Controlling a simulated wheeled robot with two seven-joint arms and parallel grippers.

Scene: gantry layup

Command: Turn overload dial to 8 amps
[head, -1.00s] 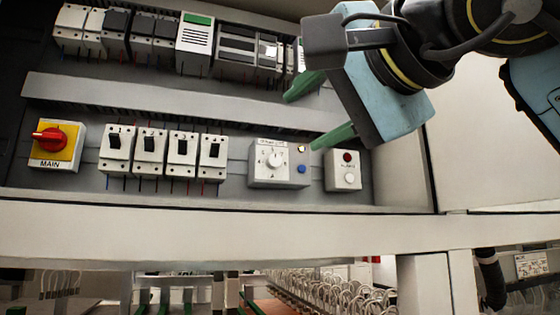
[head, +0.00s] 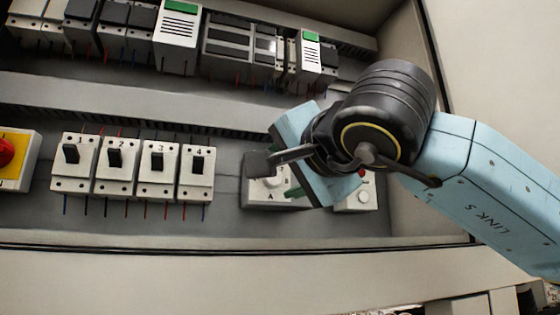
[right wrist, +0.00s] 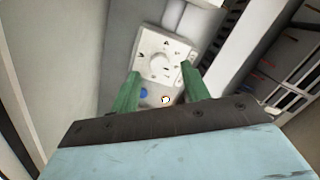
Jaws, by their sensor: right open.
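The white overload unit (head: 256,195) is mounted on the lower row of the panel, partly hidden behind my right gripper in the head view. In the right wrist view the overload unit (right wrist: 150,45) shows its round white dial (right wrist: 160,63) with marks around it, a blue button (right wrist: 143,94) and a lit amber lamp (right wrist: 165,99). The dial's exact setting is too small to read. My right gripper (right wrist: 158,85) is open, its green fingers spread in front of the unit, one on each side of the dial's line. I see no contact with the dial. My left gripper is not in view.
Several numbered breakers (head: 115,165) stand left of the overload unit. The red-and-yellow main switch (head: 8,160) is at the far left. A small box with a red lamp (head: 362,195) is close on the right. The cabinet's side wall (head: 415,120) bounds the right.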

